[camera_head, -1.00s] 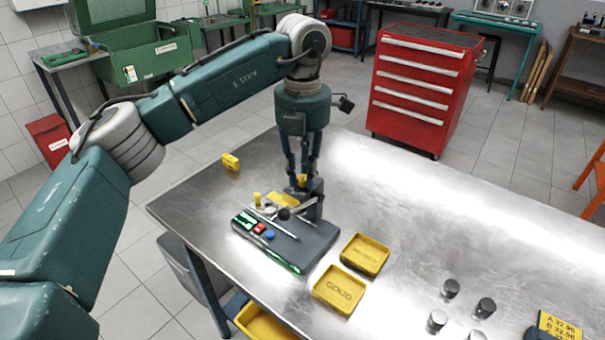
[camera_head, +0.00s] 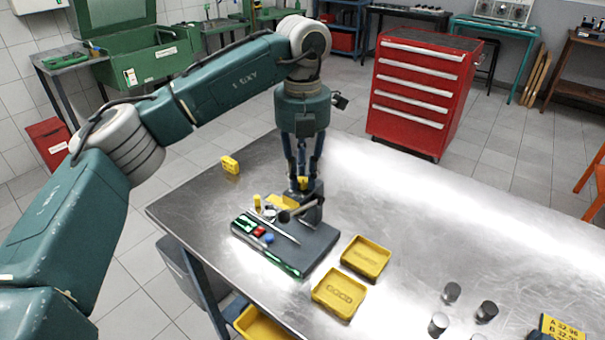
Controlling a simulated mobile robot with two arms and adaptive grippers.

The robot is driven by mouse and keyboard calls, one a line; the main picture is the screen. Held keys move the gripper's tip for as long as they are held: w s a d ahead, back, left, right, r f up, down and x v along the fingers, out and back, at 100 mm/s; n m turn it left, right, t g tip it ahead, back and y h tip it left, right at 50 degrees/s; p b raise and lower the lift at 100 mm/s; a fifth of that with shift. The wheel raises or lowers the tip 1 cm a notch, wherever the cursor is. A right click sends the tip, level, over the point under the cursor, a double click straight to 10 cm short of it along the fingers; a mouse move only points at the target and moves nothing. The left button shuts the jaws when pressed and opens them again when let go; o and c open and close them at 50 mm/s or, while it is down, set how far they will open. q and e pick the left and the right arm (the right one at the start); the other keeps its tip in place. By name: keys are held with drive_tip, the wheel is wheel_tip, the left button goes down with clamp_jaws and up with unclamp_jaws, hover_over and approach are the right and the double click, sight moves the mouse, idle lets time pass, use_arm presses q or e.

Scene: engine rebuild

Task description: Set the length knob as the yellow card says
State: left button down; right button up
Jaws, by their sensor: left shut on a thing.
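My left gripper (camera_head: 303,181) points straight down over the back of a dark grey bench fixture (camera_head: 310,242). It is shut on a small yellow knob (camera_head: 303,183) at the top of the fixture's post. The fingers partly hide the knob, and no setting can be read on it. A yellow card (camera_head: 560,327) with black lines such as "A 32.96" stands at the lower right, cut off by the picture edge. My right gripper is not in view.
Yellow trays (camera_head: 366,256) and (camera_head: 340,292) lie beside the fixture. Several metal cylinders (camera_head: 487,311) stand at the front right. A yellow block (camera_head: 230,164) sits near the left table edge. The metal table (camera_head: 420,210) is clear in its middle and right.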

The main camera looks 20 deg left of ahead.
sight(302, 179)
use_arm(q)
drive_tip(key=c, duration=1.5)
unclamp_jaws()
drive_tip(key=shift+w+r, duration=0.1)
drive_tip(key=shift+r, duration=0.1)
drive_tip(key=shift+c, duration=0.2)
drive_tip(key=shift+f, duration=0.1)
wheel_tip(302, 179, up, 12)
